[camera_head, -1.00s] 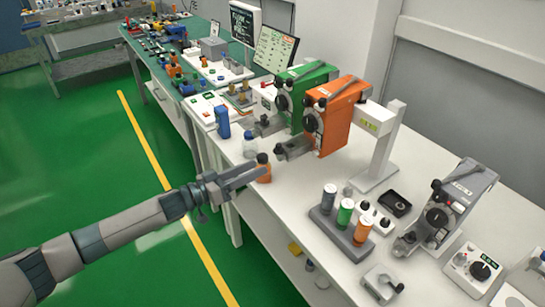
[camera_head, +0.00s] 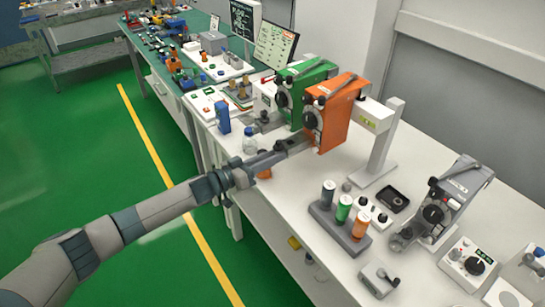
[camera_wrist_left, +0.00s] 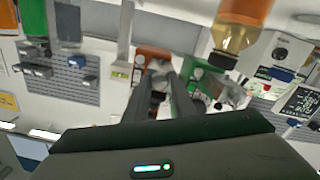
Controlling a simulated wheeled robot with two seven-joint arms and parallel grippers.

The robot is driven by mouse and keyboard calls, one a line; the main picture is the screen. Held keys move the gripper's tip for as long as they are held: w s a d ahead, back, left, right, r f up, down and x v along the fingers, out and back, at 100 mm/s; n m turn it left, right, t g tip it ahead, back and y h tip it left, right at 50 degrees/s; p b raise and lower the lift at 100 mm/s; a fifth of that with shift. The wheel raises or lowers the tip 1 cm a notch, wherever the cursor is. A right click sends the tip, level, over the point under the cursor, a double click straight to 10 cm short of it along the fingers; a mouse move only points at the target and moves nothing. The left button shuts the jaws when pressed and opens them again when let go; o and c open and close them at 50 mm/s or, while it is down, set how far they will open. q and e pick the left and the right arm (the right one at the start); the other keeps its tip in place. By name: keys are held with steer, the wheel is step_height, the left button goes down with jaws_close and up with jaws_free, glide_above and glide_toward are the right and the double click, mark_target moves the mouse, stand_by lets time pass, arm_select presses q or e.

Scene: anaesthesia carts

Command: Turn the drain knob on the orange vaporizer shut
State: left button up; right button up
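The orange vaporizer (camera_head: 340,112) hangs beside the green one, with its dark dial on the front. A grey drain block (camera_head: 297,142) sticks out low from its front toward my left gripper. My left gripper (camera_head: 280,154) points at this block, its tips at or very near the outer end. The knob itself is hidden or too small to make out. In the left wrist view the two fingers (camera_wrist_left: 161,82) stand apart, with the orange vaporizer (camera_wrist_left: 153,54) beyond the tips. Whether they touch anything is unclear. My right gripper is not in view.
The green vaporizer (camera_head: 300,90) stands close on the left. An orange bottle (camera_head: 264,172) is just below my left gripper, and a clear bottle (camera_head: 249,142) with a blue cap is near it. A rack with cylinders (camera_head: 343,210) and a grey vaporizer (camera_head: 450,200) stand to the right.

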arm_select(q)
jaws_close()
steer(key=shift+m, duration=0.5)
steer(key=shift+m+b, duration=0.75)
steer(key=shift+m, duration=2.05)
steer(key=o, duration=0.6)
jaws_free()
